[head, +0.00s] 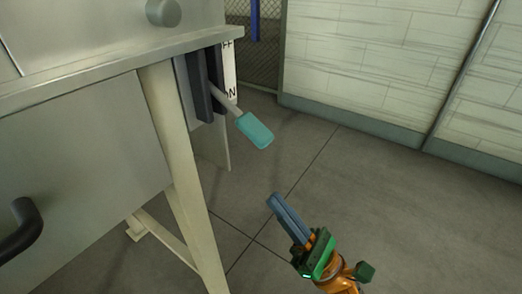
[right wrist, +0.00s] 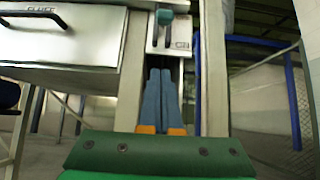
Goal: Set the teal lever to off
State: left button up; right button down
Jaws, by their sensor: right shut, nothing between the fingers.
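The teal lever (head: 255,130) sticks out of a dark slotted mount (head: 204,88) on the side of the grey cabinet. Its grey shaft slants down and out, and the teal grip is at the level of the ON label (head: 231,93); OFF is printed higher. My right gripper (head: 274,200) is below the lever grip, apart from it, with its blue fingers shut and empty, pointing up and left. In the right wrist view the shut fingers (right wrist: 160,72) point at the lever's mount (right wrist: 182,35). My left gripper is not in view.
The cabinet's pale leg (head: 178,165) stands left of my right gripper. A black handle (head: 22,230) and a round knob (head: 163,12) are on the cabinet. The tiled floor (head: 330,190) to the right is clear, up to a pale wall (head: 390,60).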

jog(key=p, duration=0.3)
send_near(236, 111)
jog(key=w+a+f, duration=0.2)
jog(key=w+a, duration=0.1)
jog(key=a, duration=0.1)
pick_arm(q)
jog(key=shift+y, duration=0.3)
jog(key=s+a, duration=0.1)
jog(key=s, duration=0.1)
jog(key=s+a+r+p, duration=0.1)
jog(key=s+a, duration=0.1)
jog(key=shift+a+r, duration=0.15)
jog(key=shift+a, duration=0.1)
pick_arm(e)
jog(key=r, duration=0.1)
jog(key=s+d+r, duration=0.1)
jog(key=shift+d+r, duration=0.3)
